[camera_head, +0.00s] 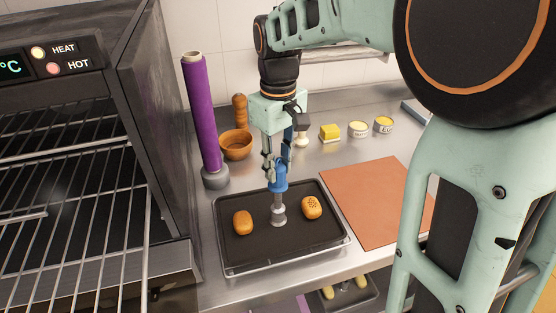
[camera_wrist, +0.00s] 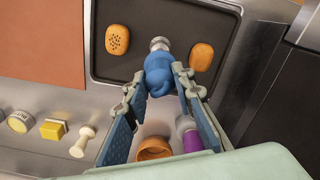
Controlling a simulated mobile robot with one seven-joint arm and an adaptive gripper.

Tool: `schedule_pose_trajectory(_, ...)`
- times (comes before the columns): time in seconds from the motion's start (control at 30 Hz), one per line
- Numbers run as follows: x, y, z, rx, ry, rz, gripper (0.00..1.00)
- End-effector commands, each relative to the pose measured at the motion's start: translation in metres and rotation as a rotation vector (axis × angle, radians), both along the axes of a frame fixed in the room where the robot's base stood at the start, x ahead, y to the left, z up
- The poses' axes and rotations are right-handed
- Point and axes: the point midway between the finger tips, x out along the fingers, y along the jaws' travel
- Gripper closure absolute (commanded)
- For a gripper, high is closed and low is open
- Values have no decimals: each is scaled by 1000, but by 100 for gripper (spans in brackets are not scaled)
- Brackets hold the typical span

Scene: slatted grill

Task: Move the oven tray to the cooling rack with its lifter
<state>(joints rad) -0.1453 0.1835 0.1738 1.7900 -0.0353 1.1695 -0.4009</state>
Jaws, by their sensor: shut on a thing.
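The dark oven tray (camera_head: 250,250) lies level on the counter side, with two bread rolls on it, a plain one (camera_head: 243,222) and a speckled one (camera_head: 312,207). A thin metal edge (camera_head: 285,266) shows under its front side and looks like the cooling rack; the tray hides the rest. The lifter (camera_head: 279,200) has a blue handle and a grey metal stem, and stands upright at the tray's middle, its foot seeming to touch it. My gripper (camera_head: 277,170) is shut on the blue handle. The wrist view also shows the handle (camera_wrist: 158,76) between my fingers.
The open oven (camera_head: 75,200) with wire shelves stands at the left. A purple roll on a stand (camera_head: 201,115), a wooden bowl (camera_head: 236,145) and small tubs (camera_head: 358,129) stand behind the tray. An orange-brown mat (camera_head: 375,205) lies at its right. A lower shelf holds food (camera_head: 345,290).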

Motion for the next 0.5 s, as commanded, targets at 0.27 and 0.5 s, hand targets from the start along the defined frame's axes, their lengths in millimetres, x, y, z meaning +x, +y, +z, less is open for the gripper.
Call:
schedule_pose_trajectory(0.27,-2,-1,-2,-3,6,10,100)
schedule_pose_trajectory(0.5,-1,-1,-1,-1,6,192,100)
